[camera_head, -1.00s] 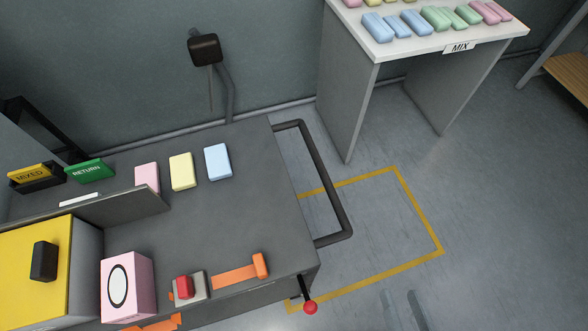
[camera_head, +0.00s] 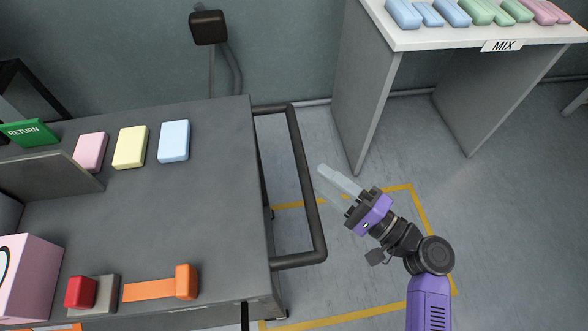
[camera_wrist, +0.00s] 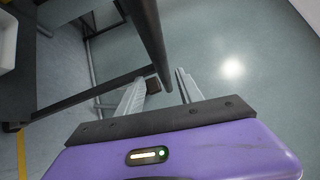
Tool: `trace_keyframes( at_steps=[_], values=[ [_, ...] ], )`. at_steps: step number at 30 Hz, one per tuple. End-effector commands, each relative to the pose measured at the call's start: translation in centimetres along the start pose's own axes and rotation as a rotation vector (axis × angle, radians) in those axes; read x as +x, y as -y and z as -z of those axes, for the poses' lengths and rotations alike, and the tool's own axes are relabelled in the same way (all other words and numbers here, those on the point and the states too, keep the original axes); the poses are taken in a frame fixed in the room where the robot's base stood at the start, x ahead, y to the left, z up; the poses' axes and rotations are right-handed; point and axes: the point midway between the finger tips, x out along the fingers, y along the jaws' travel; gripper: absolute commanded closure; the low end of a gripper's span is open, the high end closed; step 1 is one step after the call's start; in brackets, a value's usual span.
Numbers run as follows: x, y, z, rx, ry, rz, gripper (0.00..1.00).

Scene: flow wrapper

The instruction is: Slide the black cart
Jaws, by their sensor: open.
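The black cart (camera_head: 200,215) is a dark grey-topped unit at the left of the head view. Its black tubular handle (camera_head: 306,190) sticks out from its right side. My gripper (camera_head: 326,172) is just right of the handle's long bar, with its pale fingers pointing up and left towards it. In the wrist view the fingers (camera_wrist: 160,78) are spread with nothing gripped. The handle bar (camera_wrist: 149,35) runs down the picture and lines up with the gap between them. I cannot tell whether the bar is inside the gap.
Pink (camera_head: 91,152), yellow (camera_head: 130,147) and blue (camera_head: 174,141) blocks lie on the cart top, with a red button (camera_head: 80,291) and an orange lever (camera_head: 186,282). A MIX table (camera_head: 440,38) stands at upper right. A yellow floor outline (camera_head: 425,215) lies beside the cart.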

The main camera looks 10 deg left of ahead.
Motion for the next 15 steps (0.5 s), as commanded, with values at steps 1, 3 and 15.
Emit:
trace_keyframes(
  at_steps=[1,3,15],
  values=[
    [0.0,0.2,-0.7,0.015,0.023,0.007,0.57],
    [0.2,0.4,-1.1,0.024,0.043,0.014,0.57],
    [5.6,0.6,-1.6,0.025,0.051,0.017,0.57]
  ],
)
